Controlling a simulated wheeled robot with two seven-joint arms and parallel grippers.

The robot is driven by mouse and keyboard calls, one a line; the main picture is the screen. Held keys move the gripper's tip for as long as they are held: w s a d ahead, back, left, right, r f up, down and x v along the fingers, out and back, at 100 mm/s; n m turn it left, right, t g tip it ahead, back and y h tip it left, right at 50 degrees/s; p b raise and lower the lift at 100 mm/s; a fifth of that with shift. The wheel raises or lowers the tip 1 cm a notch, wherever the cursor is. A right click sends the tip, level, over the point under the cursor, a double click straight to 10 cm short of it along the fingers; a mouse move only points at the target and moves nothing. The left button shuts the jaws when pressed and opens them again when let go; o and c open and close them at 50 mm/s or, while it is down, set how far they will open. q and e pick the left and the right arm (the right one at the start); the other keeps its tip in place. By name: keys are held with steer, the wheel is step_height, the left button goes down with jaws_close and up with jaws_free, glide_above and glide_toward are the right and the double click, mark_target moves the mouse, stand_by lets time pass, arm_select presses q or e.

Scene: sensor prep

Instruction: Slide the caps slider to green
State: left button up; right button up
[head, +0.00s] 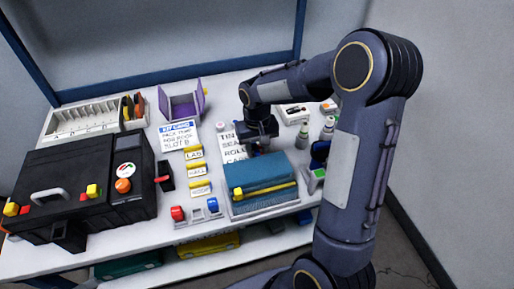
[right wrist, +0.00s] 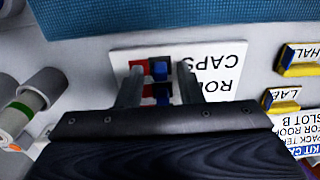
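A white label board (head: 228,143) lies on the bench, its right part hidden by my right gripper in the head view. In the right wrist view the board (right wrist: 215,92) appears upside down, with the word CAPS above a partly covered ROL. Beside the words are small red (right wrist: 138,68) and blue (right wrist: 160,68) pieces; I cannot tell which is the caps slider's knob, and no green shows there. My right gripper (head: 257,149) is low over the board. Its two fingers (right wrist: 158,88) are apart, on either side of the coloured pieces. My left gripper is not in view.
A blue box (head: 262,172) stands just in front of the board. Bottles (head: 302,136) stand to the right, and yellow-edged label blocks (head: 194,153) to the left. A black case (head: 80,180) fills the left side. A kit card (head: 179,136) lies behind the label blocks.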

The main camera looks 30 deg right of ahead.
jaws_close()
steer(key=d, duration=0.1)
steer(key=d+p, duration=0.1)
steer(key=d, duration=0.1)
steer(key=shift+s+r, duration=0.1)
steer(key=shift+s, duration=0.25)
steer(key=shift+o, duration=0.7)
jaws_free()
